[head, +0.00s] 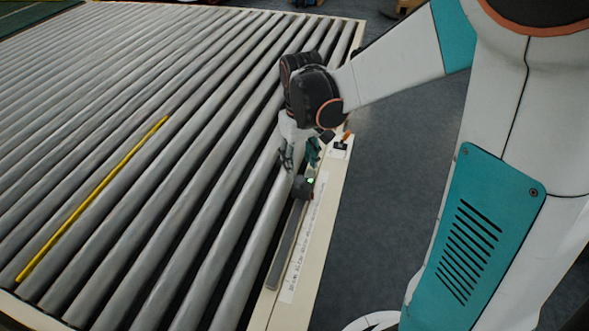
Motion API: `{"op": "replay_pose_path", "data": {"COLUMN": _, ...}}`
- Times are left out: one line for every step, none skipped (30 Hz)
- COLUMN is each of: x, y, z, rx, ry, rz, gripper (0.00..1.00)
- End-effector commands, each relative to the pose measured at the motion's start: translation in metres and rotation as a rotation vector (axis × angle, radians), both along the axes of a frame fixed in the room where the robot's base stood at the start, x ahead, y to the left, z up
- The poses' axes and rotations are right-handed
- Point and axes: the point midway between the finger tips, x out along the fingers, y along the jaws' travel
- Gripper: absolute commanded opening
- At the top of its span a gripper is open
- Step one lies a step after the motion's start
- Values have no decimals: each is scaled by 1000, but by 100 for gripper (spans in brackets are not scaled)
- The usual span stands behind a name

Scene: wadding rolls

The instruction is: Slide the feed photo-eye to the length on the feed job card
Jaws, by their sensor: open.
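The feed photo-eye is a small dark block (303,187) with a green light on top. It sits at the upper part of a dark rail (283,250) fixed along the conveyor's right side frame. A white scale strip (303,245) with small black marks runs beside the rail; its marks are too small to read. My gripper (300,162) is open just above and beyond the photo-eye, fingers pointing down. I cannot tell whether a finger touches the block. I cannot make out a feed job card.
Grey conveyor rollers (150,190) fill the left side, with a yellow strip (92,200) lying along them. A small white plate with an orange part (342,144) is on the frame beyond my gripper. The dark floor (385,190) right of the frame is clear up to my own body.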

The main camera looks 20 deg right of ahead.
Motion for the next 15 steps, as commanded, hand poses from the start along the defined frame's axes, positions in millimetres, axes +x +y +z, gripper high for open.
{"op": "replay_pose_path", "data": {"x": 0, "y": 0, "z": -13, "rx": 0, "ry": 0, "rz": 0, "gripper": 46}}
{"op": "replay_pose_path", "data": {"x": 1, "y": 0, "z": -18, "rx": 0, "ry": 0, "rz": 0, "gripper": 46}}
{"op": "replay_pose_path", "data": {"x": 0, "y": 0, "z": -25, "rx": 0, "ry": 0, "rz": 0, "gripper": 46}}
{"op": "replay_pose_path", "data": {"x": 0, "y": 0, "z": -30, "rx": 0, "ry": 0, "rz": 0, "gripper": 46}}
{"op": "replay_pose_path", "data": {"x": 0, "y": 0, "z": -34, "rx": 0, "ry": 0, "rz": 0, "gripper": 46}}
{"op": "replay_pose_path", "data": {"x": 0, "y": 0, "z": -40, "rx": 0, "ry": 0, "rz": 0, "gripper": 46}}
{"op": "replay_pose_path", "data": {"x": 0, "y": 0, "z": -43, "rx": 0, "ry": 0, "rz": 0, "gripper": 46}}
{"op": "replay_pose_path", "data": {"x": 0, "y": 0, "z": -46, "rx": 0, "ry": 0, "rz": 0, "gripper": 46}}
{"op": "replay_pose_path", "data": {"x": 0, "y": 0, "z": -50, "rx": 0, "ry": 0, "rz": 0, "gripper": 46}}
{"op": "replay_pose_path", "data": {"x": 0, "y": 0, "z": -52, "rx": 0, "ry": 0, "rz": 0, "gripper": 46}}
{"op": "replay_pose_path", "data": {"x": 0, "y": 0, "z": -54, "rx": 0, "ry": 0, "rz": 0, "gripper": 46}}
{"op": "replay_pose_path", "data": {"x": 0, "y": 0, "z": -56, "rx": 0, "ry": 0, "rz": 0, "gripper": 46}}
{"op": "replay_pose_path", "data": {"x": 0, "y": 0, "z": -57, "rx": 0, "ry": 0, "rz": 0, "gripper": 46}}
{"op": "replay_pose_path", "data": {"x": 0, "y": 0, "z": -58, "rx": 0, "ry": 0, "rz": 0, "gripper": 46}}
{"op": "replay_pose_path", "data": {"x": 0, "y": 0, "z": -58, "rx": 0, "ry": 0, "rz": 0, "gripper": 46}}
